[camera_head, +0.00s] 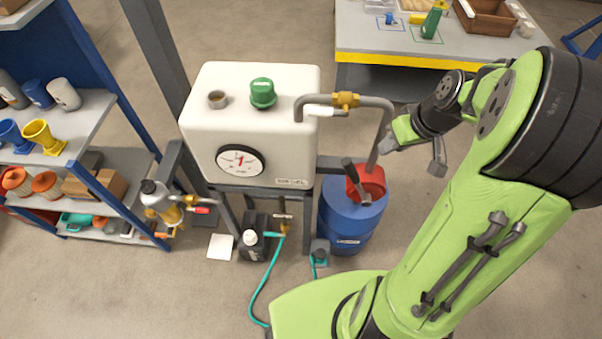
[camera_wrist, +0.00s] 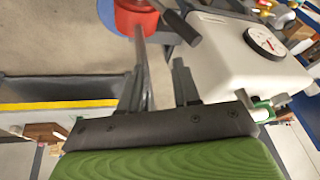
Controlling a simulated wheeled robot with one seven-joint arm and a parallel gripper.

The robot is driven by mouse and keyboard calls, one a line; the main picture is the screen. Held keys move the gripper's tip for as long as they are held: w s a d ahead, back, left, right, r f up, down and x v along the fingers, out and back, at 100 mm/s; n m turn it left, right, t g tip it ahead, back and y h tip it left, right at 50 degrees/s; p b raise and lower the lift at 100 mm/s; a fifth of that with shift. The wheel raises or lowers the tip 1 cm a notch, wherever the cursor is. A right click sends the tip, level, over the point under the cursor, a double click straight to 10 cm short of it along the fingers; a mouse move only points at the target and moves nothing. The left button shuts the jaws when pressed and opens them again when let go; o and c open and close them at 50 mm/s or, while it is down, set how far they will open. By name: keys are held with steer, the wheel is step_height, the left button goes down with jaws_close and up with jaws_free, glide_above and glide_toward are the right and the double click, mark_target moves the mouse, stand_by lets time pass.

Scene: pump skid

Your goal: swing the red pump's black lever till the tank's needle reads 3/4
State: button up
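The red pump (camera_head: 369,184) sits on top of a blue drum below the right end of the tank; it shows at the top of the wrist view (camera_wrist: 134,17). Its black lever (camera_head: 351,173) slants up and left from the pump, and shows as a dark bar in the wrist view (camera_wrist: 181,27). The white tank (camera_head: 250,110) carries a round gauge (camera_head: 240,161) on its front. The red needle points about straight up; the scale is too small to read. My gripper (camera_head: 412,157) is open and empty, right of the pump and apart from the lever. Its fingers show apart in the wrist view (camera_wrist: 158,80).
A grey pipe (camera_head: 384,128) with a brass valve (camera_head: 345,100) bends down from the tank between my gripper and the lever. A workbench (camera_head: 380,40) stands behind, shelves (camera_head: 85,125) at left. A teal hose (camera_head: 262,285) lies on the floor.

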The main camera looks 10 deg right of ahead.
steer(key=o, duration=0.4)
steer(key=f+m, duration=0.1)
steer(key=f, duration=0.1)
steer(key=s+f+m+y, duration=0.1)
steer(key=f, duration=0.1)
steer(key=f+m+y, duration=0.1)
steer(key=shift+s+d+f+m+g+b, duration=0.25)
steer(key=shift+d+f+m+g+b, duration=0.05)
steer(key=shift+d+f, duration=0.1)
steer(key=shift+c, duration=0.2)
steer(key=m+t+y+b, duration=0.2)
steer(key=m+t+y, duration=0.7)
steer(key=m, duration=1.3)
glide_toward(346, 168)
steer(key=s+d+f+t, duration=0.1)
steer(key=s+d+f, duration=0.2)
steer(key=d, duration=0.1)
steer(key=shift+h, duration=0.3)
steer(key=b+x, duration=0.2)
steer(key=x, duration=1.3)
steer(key=shift+w+a+f, duration=0.1)
steer(key=shift+w+f, duration=0.05)
steer(key=shift+w, duration=0.3)
jaws_close()
